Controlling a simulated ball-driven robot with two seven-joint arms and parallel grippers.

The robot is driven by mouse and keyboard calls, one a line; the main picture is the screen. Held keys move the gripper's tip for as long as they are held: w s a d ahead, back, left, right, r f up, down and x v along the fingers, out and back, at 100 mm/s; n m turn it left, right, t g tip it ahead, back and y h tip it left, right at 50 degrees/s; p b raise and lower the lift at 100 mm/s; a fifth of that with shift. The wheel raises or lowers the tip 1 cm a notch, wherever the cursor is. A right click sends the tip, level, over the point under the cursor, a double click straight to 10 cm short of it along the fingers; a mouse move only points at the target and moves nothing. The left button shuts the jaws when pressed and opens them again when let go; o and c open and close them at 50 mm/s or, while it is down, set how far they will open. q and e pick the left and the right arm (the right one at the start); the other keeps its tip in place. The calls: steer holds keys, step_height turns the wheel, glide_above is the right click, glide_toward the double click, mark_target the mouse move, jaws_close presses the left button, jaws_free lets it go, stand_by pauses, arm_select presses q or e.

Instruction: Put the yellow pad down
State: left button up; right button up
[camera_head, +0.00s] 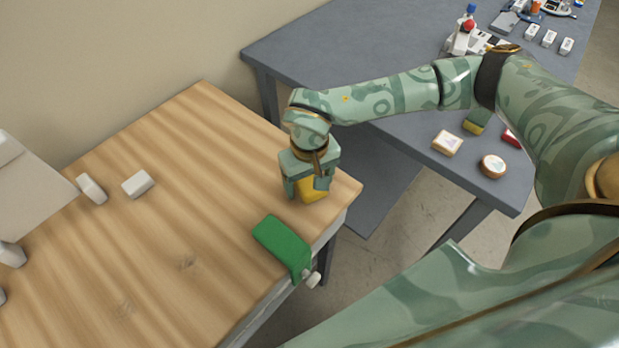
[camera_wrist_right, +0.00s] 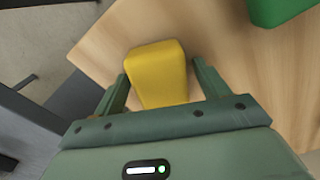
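The yellow pad (camera_head: 311,193) is a small block at the right corner of the wooden table, under my right gripper (camera_head: 307,188). It appears to rest on the tabletop. In the right wrist view the yellow pad (camera_wrist_right: 158,72) lies between the two fingers of my right gripper (camera_wrist_right: 160,72), with a narrow gap showing on each side. The right gripper is open around it. In the head view the fingers hide part of the pad. My left gripper is in neither view.
A green piece (camera_head: 281,243) hangs over the wooden table's (camera_head: 190,190) front edge, near the pad. White blocks (camera_head: 138,183) stand at the left. Beyond a gap, a grey table (camera_head: 340,60) holds a cream block (camera_head: 446,143), a round brown item (camera_head: 492,166) and other objects.

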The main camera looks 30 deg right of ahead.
mark_target(310, 179)
step_height(310, 179, up, 12)
steer(key=p, duration=0.3)
steer(key=shift+r, duration=0.15)
stand_by(0.4)
